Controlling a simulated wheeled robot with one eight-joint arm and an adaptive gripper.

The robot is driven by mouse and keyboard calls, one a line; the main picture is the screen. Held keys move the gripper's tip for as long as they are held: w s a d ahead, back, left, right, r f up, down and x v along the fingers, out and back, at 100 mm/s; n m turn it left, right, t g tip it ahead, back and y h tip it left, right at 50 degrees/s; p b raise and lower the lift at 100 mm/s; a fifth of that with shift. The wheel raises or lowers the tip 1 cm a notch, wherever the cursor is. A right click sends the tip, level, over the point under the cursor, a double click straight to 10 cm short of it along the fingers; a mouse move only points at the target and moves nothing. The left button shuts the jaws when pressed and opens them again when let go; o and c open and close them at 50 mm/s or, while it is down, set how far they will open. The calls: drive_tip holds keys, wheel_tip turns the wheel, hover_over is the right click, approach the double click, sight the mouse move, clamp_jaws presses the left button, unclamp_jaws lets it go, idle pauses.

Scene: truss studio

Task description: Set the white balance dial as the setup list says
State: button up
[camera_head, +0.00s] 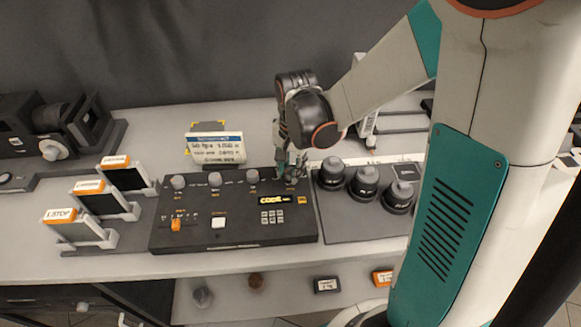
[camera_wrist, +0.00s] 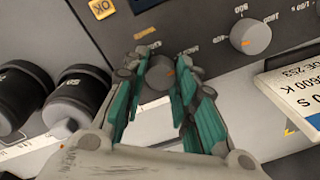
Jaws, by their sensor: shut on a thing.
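A black control panel (camera_head: 195,238) holds a row of grey dials along its back edge. My gripper (camera_head: 290,172) points down at the rightmost dial. In the wrist view my gripper (camera_wrist: 160,80) has its teal fingers closed around this grey dial (camera_wrist: 157,77), on both sides. I cannot read which setting it points at, nor confirm its name. The neighbouring dial (camera_wrist: 250,37) has an orange mark and stands clear. The setup list (camera_head: 217,149) is a white card with a blue header behind the panel; its lines are too small to read fully. It shows partly in the wrist view (camera_wrist: 300,85).
The panel has a yellow display (camera_head: 282,200), an orange switch (camera_head: 176,225) and a white button (camera_head: 218,223). Black lens-like cylinders (camera_head: 364,182) stand close on the right. Framed filters with orange tags (camera_head: 80,230) stand left. The list card is near my fingers.

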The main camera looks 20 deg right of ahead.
idle(0.3)
drive_tip(key=o, duration=1.1)
drive_tip(key=shift+r, duration=0.15)
drive_tip(key=r, duration=1.1)
drive_tip(key=shift+s+d+r, duration=0.2)
drive_tip(key=shift+s+r, duration=0.15)
drive_tip(key=s+r+n+t, duration=0.1)
drive_tip(key=s+n+t, duration=0.1)
drive_tip(key=s+n, duration=0.1)
drive_tip(key=s+r+n+t, duration=0.1)
drive_tip(key=s+n+t, duration=0.1)
drive_tip(key=s+n, duration=0.2)
drive_tip(key=s+r+n+t, duration=0.1)
drive_tip(key=s+n+t, duration=0.1)
drive_tip(key=s, duration=0.3)
drive_tip(key=shift+s+a+r+n+t, duration=0.1)
drive_tip(key=shift+s+r+n+t, duration=0.25)
drive_tip(key=shift+n, duration=0.35)
